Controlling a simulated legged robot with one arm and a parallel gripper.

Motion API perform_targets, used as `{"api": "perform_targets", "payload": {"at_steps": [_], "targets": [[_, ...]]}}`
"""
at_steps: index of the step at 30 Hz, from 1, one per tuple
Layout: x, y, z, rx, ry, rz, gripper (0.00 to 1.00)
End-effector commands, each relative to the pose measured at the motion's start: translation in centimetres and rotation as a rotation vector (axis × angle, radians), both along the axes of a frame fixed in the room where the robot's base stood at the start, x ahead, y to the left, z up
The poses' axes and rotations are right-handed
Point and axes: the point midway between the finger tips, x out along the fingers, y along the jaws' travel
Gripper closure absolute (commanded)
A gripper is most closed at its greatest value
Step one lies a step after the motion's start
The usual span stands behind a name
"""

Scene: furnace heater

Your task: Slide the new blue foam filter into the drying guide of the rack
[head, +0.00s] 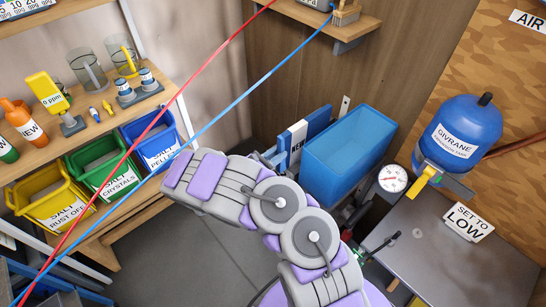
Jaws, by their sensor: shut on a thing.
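The new blue foam filter (317,124) is a blue slab with a white band marked "NEW". It stands near the middle of the head view, beside the left side of a blue open-topped bin. My gripper (271,156) is at the filter's left edge, shut on it. My arm hides part of the gripper and the filter's lower part. I cannot tell whether the filter touches the bin. I cannot clearly pick out the rack's drying guide.
The blue bin (342,170) is close to the filter's right. A pressure gauge (391,179), a blue expansion tank (461,132) and a grey metal top (455,255) lie further right. Shelves with yellow (50,203), green and blue bins stand left. Red and blue lines cross the view.

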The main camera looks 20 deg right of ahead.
Motion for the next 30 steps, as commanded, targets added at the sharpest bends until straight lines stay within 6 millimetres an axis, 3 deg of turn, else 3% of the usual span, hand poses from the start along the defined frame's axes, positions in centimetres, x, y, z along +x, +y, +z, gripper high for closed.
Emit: {"api": "perform_targets", "payload": {"at_steps": [14, 30], "targets": [[0.1, -0.4, 0.0, -0.001, 0.000, 0.000, 1.00], [1.1, -3.7, 0.0, -0.001, 0.000, -0.002, 1.00]]}}
